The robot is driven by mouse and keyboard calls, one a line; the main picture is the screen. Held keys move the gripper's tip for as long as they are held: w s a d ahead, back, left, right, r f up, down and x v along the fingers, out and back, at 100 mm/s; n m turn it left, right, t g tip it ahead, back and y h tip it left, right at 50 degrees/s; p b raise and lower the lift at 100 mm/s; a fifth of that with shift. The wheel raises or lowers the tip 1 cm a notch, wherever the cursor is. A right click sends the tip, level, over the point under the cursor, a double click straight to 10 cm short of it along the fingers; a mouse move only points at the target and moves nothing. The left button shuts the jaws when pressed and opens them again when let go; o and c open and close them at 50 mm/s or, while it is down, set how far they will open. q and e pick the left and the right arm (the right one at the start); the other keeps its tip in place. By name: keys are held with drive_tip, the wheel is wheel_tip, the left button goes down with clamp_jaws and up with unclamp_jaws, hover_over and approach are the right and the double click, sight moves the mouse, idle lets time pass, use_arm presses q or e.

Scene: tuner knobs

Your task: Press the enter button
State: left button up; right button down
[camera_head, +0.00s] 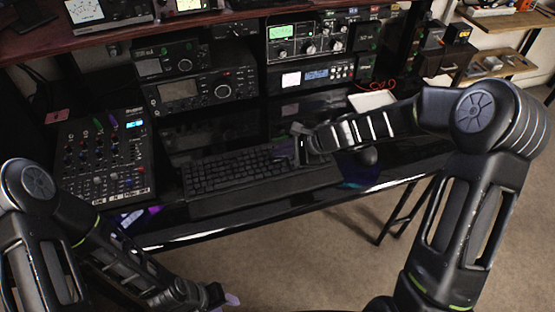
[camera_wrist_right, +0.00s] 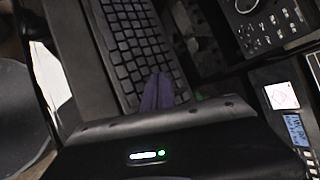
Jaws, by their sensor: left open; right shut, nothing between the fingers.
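A black keyboard (camera_head: 225,175) lies on the glossy black desk, and it also shows in the right wrist view (camera_wrist_right: 128,40). My right gripper (camera_head: 284,152) is over the keyboard's right part. Its purple fingertips (camera_wrist_right: 157,92) are shut together with nothing between them and overlap the keys in the right wrist view. I cannot tell whether they touch a key. The enter button cannot be made out; key labels are too small, and the gripper hides some keys. My left gripper (camera_head: 228,300) is open and low, in front of the desk, far from the keyboard.
A mixer (camera_head: 105,160) stands left of the keyboard. Radio units (camera_head: 195,90) and (camera_head: 308,76) more equipment stand behind it. A dark mouse (camera_head: 369,156) lies right of it, near a white sheet-like item (camera_head: 372,102). The desk's front edge is clear.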

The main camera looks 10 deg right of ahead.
drive_tip(key=shift+f+b, duration=0.4)
drive_tip(key=shift+b, duration=0.05)
drive_tip(key=shift+f+b, duration=0.35)
idle(0.5)
drive_tip(key=shift+r, duration=0.1)
drive_tip(key=shift+r+p, duration=0.6)
drive_tip(key=shift+r, duration=0.1)
drive_tip(key=shift+r, duration=0.1)
wheel_tip(320, 180, up, 5)
drive_tip(key=p, duration=0.4)
idle(0.3)
idle(0.8)
